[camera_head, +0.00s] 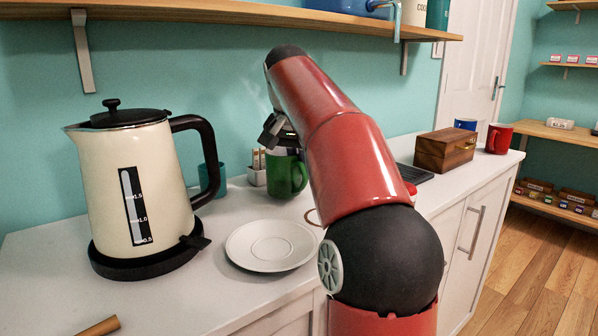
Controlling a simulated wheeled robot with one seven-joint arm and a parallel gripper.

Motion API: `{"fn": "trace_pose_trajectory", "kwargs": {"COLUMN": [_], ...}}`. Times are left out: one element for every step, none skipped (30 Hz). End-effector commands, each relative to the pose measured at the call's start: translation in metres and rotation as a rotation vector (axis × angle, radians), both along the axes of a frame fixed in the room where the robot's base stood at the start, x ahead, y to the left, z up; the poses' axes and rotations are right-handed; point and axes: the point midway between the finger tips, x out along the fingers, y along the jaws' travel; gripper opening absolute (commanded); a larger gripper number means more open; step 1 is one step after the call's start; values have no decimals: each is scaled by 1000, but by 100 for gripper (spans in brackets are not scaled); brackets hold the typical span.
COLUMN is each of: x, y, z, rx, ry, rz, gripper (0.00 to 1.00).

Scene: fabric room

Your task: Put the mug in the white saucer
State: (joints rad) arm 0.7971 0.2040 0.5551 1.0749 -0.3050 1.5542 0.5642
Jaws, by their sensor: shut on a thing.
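The white saucer (271,246) lies empty on the white counter, right of the kettle. A green mug (287,174) is upright behind the saucer, its handle toward the right. My gripper (277,142) reaches down from above to the mug's rim and is shut on the mug. My red arm hides part of the fingers and the area to the mug's right. I cannot tell whether the mug's base touches the counter.
A cream kettle (136,190) with a black handle stands close left of the saucer. A teal cup (209,178) and a small white holder (257,170) stand behind. A wooden box (445,150), red mug (499,138) and blue mug (465,124) are farther right. A shelf (240,14) hangs above.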

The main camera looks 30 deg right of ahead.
Motion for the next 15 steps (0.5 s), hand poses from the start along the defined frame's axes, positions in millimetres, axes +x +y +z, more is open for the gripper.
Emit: {"fn": "trace_pose_trajectory", "kwargs": {"x": [-1,0,0,0,0,0,0,0,0,0,0,0,0,0,0], "y": [0,1,0,0,0,0,0,0,0,0,0,1,1,1,0], "z": [-6,-8,-9,-9,-9,-8,-8,-8,-8,-8,-8,-10,-11,-12,-12], "rx": [-1,-1,-2,-1,-1,-1,-1,-1,-1,-1,-1,-1,-1,-1,0], "ry": [-1,-2,-3,-4,-4,-3,-3,-3,-3,-3,-3,-3,-2,-2,0], "rz": [0,0,0,0,0,1,1,1,1,1,1,1,1,1,1], "gripper": [0,0,0,0,0,0,0,0,0,0,0,0,0,0,14]}}
